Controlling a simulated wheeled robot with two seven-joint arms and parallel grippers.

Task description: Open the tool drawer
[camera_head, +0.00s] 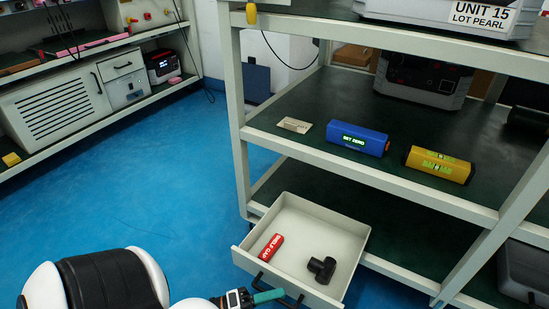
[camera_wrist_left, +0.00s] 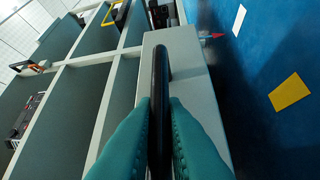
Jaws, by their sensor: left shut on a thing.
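The tool drawer (camera_head: 325,244) under the rack is pulled out, with its white tray showing. Inside it lie a red cylinder (camera_head: 271,247) with white lettering and a black T-shaped part (camera_head: 321,269). The drawer's black handle (camera_head: 281,290) is on its front. My left gripper (camera_head: 270,296) is at the drawer front, its teal fingers on the handle. In the left wrist view, the two teal fingers (camera_wrist_left: 160,135) are closed around the black handle bar (camera_wrist_left: 160,85), in front of the pale drawer front (camera_wrist_left: 188,80). My right gripper is not seen.
The rack's middle shelf holds a blue device (camera_head: 357,139), a yellow device (camera_head: 440,165) and a small tag (camera_head: 294,125). A rack post (camera_head: 237,120) stands behind the drawer. Blue floor (camera_head: 180,190) is clear left of the drawer. A cabinet (camera_head: 58,103) stands at far left.

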